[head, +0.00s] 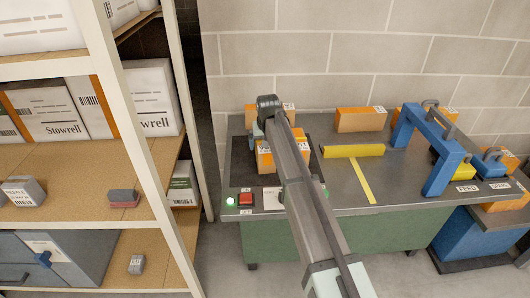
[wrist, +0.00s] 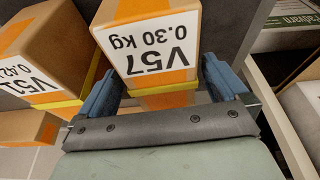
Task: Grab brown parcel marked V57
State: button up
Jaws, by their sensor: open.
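The brown parcel marked V57 (wrist: 152,25) is in the wrist view, with an orange band and a white label reading V57 and 0.30 kg, upside down. My gripper (wrist: 160,90) is open, with one blue finger at each side of the parcel's near end. I cannot tell whether the fingers touch it. In the head view, my arm reaches over the left end of the bench and partly hides brown parcels there (head: 265,160); their labels are too small to read surely.
A parcel marked V51 (wrist: 50,50) stands close left of my gripper in the wrist view. The bench (head: 385,190) also bears another brown parcel (head: 361,119), a yellow bar (head: 352,151) and a blue arch (head: 440,150). A shelf rack (head: 110,100) stands at left.

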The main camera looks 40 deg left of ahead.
jog(key=x, duration=0.4)
jog(key=shift+s+f, duration=0.1)
jog(key=shift+s, duration=0.05)
jog(key=shift+c, duration=0.4)
jog(key=c, duration=1.2)
jog(key=shift+o, duration=0.2)
jog(key=shift+r, duration=0.2)
